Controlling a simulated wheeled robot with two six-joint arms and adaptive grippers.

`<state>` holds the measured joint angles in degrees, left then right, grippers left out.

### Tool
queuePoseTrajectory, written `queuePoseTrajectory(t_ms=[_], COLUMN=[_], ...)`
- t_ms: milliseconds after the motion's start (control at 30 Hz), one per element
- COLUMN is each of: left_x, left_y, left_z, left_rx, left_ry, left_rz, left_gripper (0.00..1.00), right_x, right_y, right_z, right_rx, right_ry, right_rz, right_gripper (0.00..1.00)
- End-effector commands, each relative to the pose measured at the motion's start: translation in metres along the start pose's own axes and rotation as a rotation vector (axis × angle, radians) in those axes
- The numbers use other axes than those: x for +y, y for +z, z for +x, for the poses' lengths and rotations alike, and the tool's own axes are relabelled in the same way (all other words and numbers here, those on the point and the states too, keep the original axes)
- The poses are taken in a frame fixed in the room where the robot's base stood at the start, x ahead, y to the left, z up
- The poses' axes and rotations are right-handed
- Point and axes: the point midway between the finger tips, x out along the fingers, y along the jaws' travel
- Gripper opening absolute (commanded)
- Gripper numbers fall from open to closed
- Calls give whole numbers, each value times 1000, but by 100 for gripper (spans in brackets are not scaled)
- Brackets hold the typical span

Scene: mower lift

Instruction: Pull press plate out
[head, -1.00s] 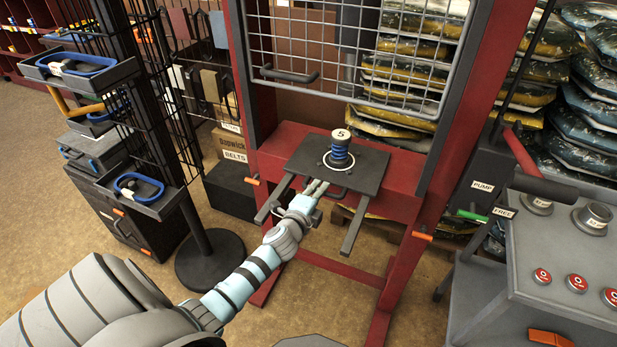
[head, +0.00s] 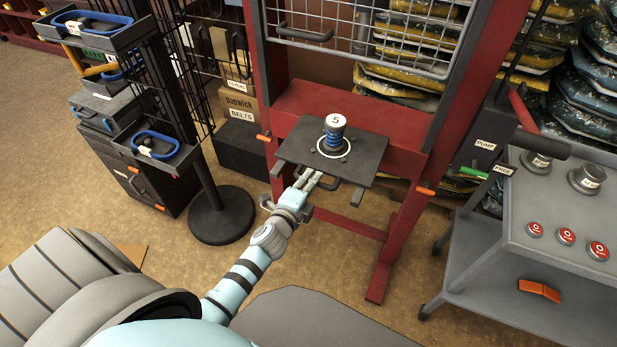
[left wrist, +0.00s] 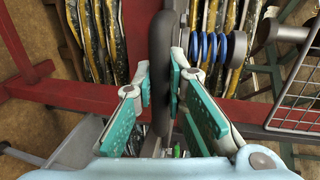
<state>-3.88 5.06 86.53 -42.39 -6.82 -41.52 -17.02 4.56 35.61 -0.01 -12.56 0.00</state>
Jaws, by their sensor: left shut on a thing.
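The press plate (head: 296,149) is a dark grey flat plate lying on two rails at the front of the red press frame (head: 289,98). A blue spring with a white cap marked 5 (head: 335,124) stands upright on it, inside a white ring. My left gripper (head: 309,181) is at the plate's front edge, shut on its dark handle (head: 330,186). In the left wrist view the handle (left wrist: 161,60) is a dark bar between the teal-padded fingers (left wrist: 161,92). The blue spring (left wrist: 208,47) shows to the right there. My right gripper is not in view.
A wire mesh guard (head: 368,30) is raised above the plate. A grey cart (head: 575,215) with red buttons stands at the right. A round black stand base (head: 220,214) and a tool rack are at the left. Floor is clear between stand and press.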

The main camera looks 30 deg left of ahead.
Motion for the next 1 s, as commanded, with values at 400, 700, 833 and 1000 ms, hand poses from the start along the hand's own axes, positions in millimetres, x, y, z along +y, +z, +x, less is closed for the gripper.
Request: queuePoseTrajectory(t_ms=[400, 700, 833, 1000], left_x=[1, 2, 2, 2], left_y=[0, 0, 0, 0], left_z=[0, -12, -43, -90], left_rx=[0, -1, 1, 0], left_ry=[2, 2, 4, 5], left_rz=[0, 0, 0, 1], left_gripper=[33, 33, 33, 33], right_x=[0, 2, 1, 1], right_y=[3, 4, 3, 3], right_z=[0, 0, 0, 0], right_rx=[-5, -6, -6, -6], right_ry=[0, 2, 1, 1], right_rz=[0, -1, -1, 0], right_gripper=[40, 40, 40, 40])
